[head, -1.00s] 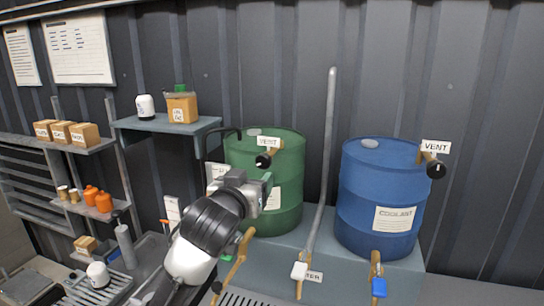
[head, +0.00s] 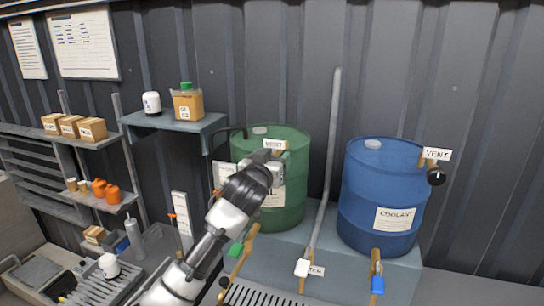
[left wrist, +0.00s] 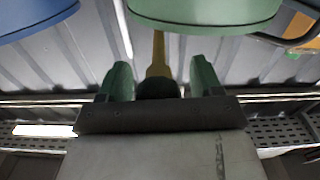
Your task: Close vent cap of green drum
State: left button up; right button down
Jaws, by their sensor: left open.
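The green drum (head: 292,200) stands on the grey-blue bench, with a white VENT label (head: 274,144) near its top. My left gripper (head: 280,155) is raised in front of the drum's upper part, at the vent, and hides the vent cap in the head view. In the left wrist view, the black vent cap (left wrist: 158,88) on its brass stem lies between the two open green fingers (left wrist: 160,82). I cannot tell whether the fingers touch it. The green drum's edge (left wrist: 205,14) shows at the top of that view. My right gripper is not in view.
A blue coolant drum (head: 378,205) with its own black vent cap (head: 436,178) stands to the right. A grey vertical pipe (head: 328,150) rises between the drums. A shelf (head: 175,124) with a white bottle and an amber container is at left. Brass taps stand in front below.

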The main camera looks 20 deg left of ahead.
pick_arm(q)
jog(key=c, duration=0.9)
jog(key=shift+c, duration=0.2)
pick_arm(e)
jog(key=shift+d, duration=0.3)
